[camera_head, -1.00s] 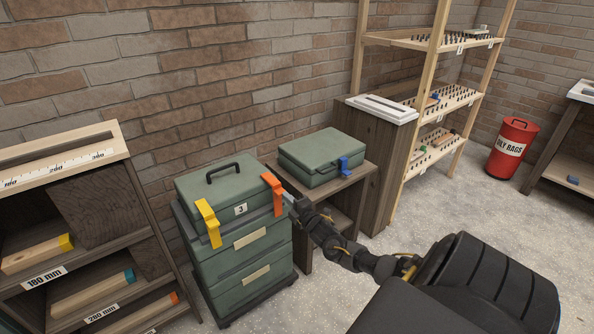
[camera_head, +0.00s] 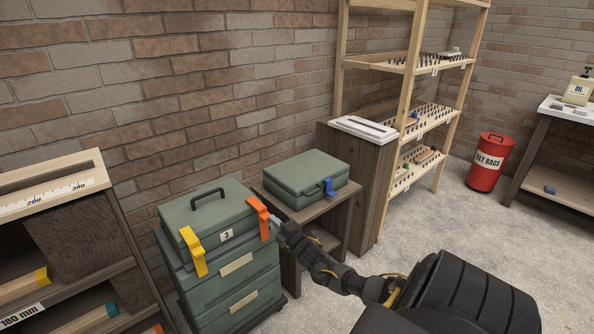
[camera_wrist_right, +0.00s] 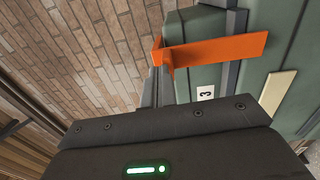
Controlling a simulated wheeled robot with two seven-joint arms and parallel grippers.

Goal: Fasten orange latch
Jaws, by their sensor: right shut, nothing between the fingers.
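The orange latch (camera_head: 262,218) is on the right part of the front of the green toolbox (camera_head: 207,215) marked 3, lying over the lid's edge and down the front. In the right wrist view the orange latch (camera_wrist_right: 215,55) runs across the green box, its bent end by my fingers. My right gripper (camera_head: 280,224) is shut and empty, its tips beside the latch; in the wrist view the fingertips (camera_wrist_right: 160,70) seem to be at or touching its bent end. A yellow latch (camera_head: 194,252) sits at the left of the same front. My left gripper is not in view.
A second green case (camera_head: 305,175) with a blue latch (camera_head: 328,187) stands on a low wooden stand to the right. A wooden rack (camera_head: 60,195) is at the left, a peg shelf (camera_head: 420,130) behind. A red bin (camera_head: 490,163) stands on open floor.

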